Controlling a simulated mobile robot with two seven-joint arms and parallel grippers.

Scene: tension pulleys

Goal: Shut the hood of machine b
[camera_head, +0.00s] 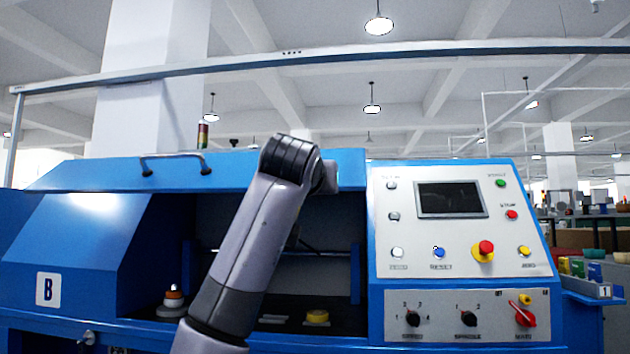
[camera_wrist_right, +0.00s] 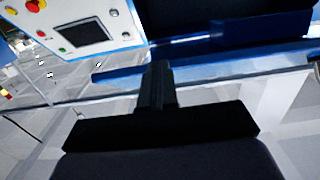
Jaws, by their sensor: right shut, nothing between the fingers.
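Machine B is the blue machine marked with a white "B" label (camera_head: 47,289) in the head view. In the head view my wrist hides the fingers. My left gripper is not in view.
A white control panel (camera_head: 455,225) with a screen, buttons and a red stop knob stands right of the opening. Inside lie an orange-and-white part (camera_head: 172,300) and a yellow round part (camera_head: 317,317). Shelves with coloured bins (camera_head: 594,271) are at far right.

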